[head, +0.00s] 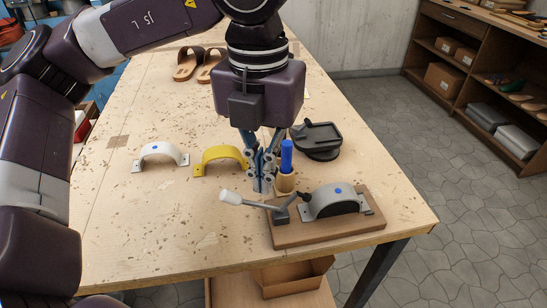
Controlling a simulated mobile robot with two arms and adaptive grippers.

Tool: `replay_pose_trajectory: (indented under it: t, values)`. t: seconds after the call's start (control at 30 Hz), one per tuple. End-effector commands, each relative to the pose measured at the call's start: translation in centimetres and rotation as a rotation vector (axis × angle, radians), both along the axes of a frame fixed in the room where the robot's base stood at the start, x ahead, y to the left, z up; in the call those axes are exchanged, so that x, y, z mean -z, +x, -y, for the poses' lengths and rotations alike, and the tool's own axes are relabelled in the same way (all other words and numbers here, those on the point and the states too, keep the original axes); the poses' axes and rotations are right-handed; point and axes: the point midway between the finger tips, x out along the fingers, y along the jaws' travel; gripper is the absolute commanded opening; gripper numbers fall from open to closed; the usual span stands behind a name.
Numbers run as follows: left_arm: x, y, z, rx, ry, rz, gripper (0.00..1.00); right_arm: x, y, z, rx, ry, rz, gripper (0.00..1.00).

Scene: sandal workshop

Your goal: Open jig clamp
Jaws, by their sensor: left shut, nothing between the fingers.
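The jig (335,230) is a brown wooden board near the front right of the workbench. A grey arched strap (338,199) with a blue dot sits on it. The jig clamp's lever (252,202) with a white knob (229,196) points left past the board's left edge, lying low. My left gripper (264,187) hangs fingers down just behind the lever and left of a wooden cup. Its fingers are shut and empty. Whether a fingertip touches the lever cannot be told. My right gripper is not in view.
A blue-handled tool (286,155) stands in the wooden cup (286,183) beside my gripper. A dark swivel stand (318,138) is behind it. A white strap (160,154) and a yellow strap (220,158) lie to the left. Sandals (187,66) lie farther back. The front left bench is clear.

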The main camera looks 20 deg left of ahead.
Motion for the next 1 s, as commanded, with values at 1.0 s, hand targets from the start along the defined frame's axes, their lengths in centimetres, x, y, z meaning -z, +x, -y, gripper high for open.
replay_pose_trajectory:
  t: [1.0]
  values:
    - [-6.5,0.6,0.9,0.0,0.001,0.0,0.0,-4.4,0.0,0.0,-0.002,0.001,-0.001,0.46]
